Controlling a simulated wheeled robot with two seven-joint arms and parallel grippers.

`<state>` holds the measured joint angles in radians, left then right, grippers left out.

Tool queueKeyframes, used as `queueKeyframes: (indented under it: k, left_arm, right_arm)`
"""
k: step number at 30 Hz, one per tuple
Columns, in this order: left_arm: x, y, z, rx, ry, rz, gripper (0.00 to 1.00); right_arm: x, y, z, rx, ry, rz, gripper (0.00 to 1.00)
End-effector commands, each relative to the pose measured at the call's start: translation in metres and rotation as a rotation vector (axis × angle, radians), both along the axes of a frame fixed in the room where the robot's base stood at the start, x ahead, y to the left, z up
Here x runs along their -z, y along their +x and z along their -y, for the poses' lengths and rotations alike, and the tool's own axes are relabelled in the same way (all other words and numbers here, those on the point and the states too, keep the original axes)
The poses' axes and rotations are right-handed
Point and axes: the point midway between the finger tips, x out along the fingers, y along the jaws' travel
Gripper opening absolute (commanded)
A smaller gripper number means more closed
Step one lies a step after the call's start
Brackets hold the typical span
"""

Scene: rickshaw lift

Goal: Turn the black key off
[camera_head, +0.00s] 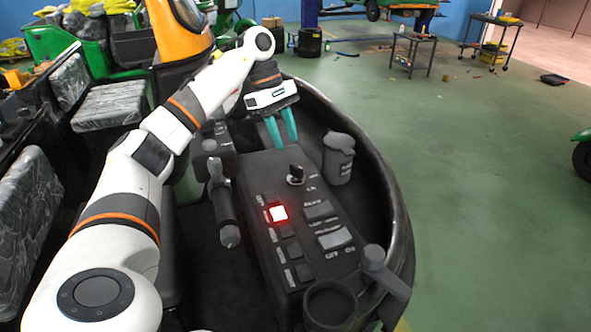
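The black key (296,173) stands in its switch on the upper part of the dark control panel (262,186). A square button (279,213) below and left of it glows red and white. My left gripper (282,130) hangs above the far end of the panel, beyond the key. Its two teal fingers point down, apart with a gap between them and nothing in it. The fingers do not touch the key. My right gripper is not in view.
A dark lever (223,205) stands left of the panel and a knobbed handle (378,262) at its lower right. A dark cup-like container (338,158) is right of the key. A curved black rim (385,180) bounds the console. Open green floor lies beyond.

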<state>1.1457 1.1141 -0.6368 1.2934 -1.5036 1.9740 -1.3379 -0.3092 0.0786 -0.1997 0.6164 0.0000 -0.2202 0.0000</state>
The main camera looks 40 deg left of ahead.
Motion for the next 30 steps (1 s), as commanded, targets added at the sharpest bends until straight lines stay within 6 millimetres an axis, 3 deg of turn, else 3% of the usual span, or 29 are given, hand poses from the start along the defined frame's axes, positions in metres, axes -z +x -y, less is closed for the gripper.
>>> queueKeyframes:
  k: [6, 12, 24, 30]
  left_arm:
    - [0.040, -0.001, 0.017, 0.001, 0.000, -0.005, 0.36]
    - [0.063, 0.001, 0.027, 0.000, 0.000, -0.002, 0.36]
    - [0.071, 0.001, 0.030, 0.000, -0.001, 0.001, 0.36]
    - [0.071, 0.001, 0.030, 0.000, -0.002, 0.001, 0.05]
  right_arm:
    - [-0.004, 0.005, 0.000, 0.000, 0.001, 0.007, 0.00]
    - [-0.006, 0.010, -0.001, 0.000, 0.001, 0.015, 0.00]
    - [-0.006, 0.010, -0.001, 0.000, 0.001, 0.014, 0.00]
    - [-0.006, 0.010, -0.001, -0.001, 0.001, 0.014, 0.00]
